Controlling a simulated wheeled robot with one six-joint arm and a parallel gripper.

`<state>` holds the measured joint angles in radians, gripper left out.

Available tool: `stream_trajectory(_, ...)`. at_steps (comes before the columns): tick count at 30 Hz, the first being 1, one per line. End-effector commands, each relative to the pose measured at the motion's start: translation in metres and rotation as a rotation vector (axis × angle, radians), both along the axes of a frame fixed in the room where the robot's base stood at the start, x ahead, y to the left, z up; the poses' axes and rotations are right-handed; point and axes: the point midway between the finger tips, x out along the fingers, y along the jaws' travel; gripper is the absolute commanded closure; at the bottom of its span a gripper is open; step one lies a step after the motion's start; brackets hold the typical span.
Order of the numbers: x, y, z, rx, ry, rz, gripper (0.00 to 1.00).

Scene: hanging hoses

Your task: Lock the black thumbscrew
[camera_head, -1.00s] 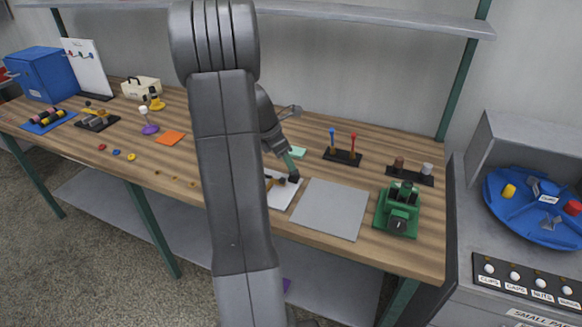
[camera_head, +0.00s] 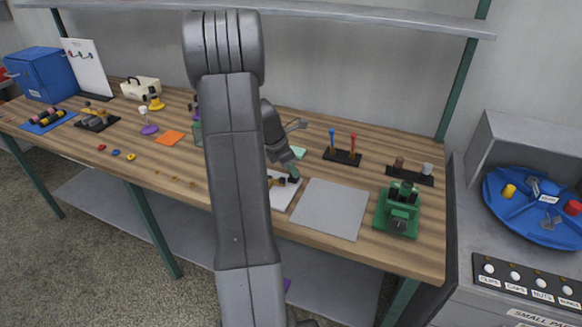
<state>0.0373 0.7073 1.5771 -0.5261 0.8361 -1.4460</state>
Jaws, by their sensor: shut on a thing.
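My gripper (camera_head: 292,174) is at the end of my grey arm, low over a white board (camera_head: 281,196) near the table's front edge. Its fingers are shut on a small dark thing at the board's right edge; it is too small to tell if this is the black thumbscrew. A brown and black part (camera_head: 275,182) lies on the board beside the fingertips. My arm hides the board's left part.
A bare grey mat (camera_head: 329,208) lies between the board and the green fixture. Behind are a black rack with blue and red tools (camera_head: 342,156) and a black holder (camera_head: 410,176). A blue turntable (camera_head: 535,207) stands at the far right. A shelf (camera_head: 360,14) runs above.

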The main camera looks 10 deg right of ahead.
Motion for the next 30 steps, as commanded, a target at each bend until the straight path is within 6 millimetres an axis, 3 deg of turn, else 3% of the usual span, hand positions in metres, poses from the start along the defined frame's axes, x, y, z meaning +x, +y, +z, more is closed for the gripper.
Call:
stream_trajectory(11,0.0014,0.0005,0.0013,0.0,0.001,-0.105,0.96)
stream_trajectory(30,0.0074,-0.0011,0.0021,0.0,0.001,-0.68,0.96)
